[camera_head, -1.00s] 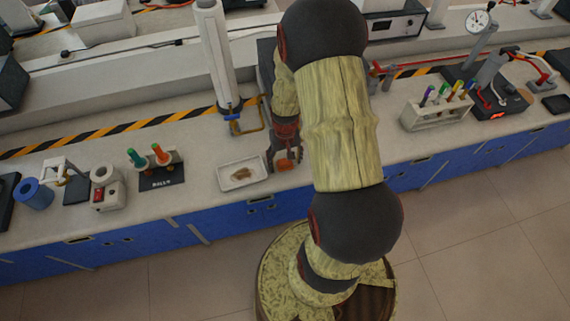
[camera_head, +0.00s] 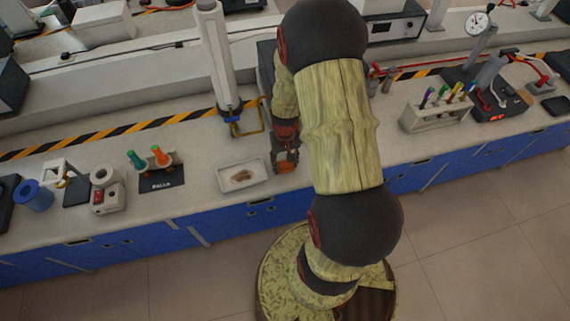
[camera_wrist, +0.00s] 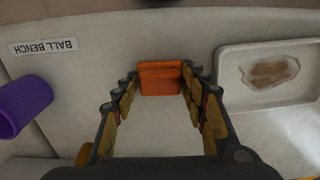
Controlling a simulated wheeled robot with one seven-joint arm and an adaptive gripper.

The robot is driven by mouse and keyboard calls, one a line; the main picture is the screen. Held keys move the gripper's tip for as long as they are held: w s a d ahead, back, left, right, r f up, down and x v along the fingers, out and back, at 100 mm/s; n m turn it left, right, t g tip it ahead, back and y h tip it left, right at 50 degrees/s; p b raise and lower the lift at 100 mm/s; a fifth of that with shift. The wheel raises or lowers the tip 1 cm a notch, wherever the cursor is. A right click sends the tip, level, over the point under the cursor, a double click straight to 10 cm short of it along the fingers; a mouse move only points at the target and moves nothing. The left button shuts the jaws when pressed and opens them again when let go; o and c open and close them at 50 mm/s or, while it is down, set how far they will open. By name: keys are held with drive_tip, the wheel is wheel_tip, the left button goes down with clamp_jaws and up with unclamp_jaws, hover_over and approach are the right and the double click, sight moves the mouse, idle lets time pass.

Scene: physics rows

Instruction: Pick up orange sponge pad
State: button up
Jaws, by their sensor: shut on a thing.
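The orange sponge pad (camera_wrist: 160,78) sits between the two fingertips of my gripper (camera_wrist: 160,88) in the wrist view, with a finger against each side. In the head view my gripper (camera_head: 285,162) points down over the bench front, right of the white tray, and the pad (camera_head: 286,155) shows only as a small orange patch between the dark fingers. I cannot tell whether the pad touches the bench top.
A white tray (camera_head: 222,180) with a brown stain lies just left of my gripper. A vertical column with a yellow hook (camera_head: 250,125) stands behind.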

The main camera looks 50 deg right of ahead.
sight(285, 162)
drive_tip(key=shift+r, duration=0.5)
wheel_tip(285, 162, up, 2)
drive_tip(key=shift+r+p, duration=0.2)
drive_tip(key=shift+p, duration=0.25)
drive_tip(key=s+a+r+p, duration=0.3)
drive_tip(key=s+a+r, duration=0.4)
drive_tip(key=s, duration=0.5)
wheel_tip(285, 162, up, 3)
drive_tip(key=shift+a+f, duration=0.15)
drive_tip(key=shift+f, duration=0.05)
drive_tip(key=o, duration=0.4)
drive_tip(key=c, duration=0.4)
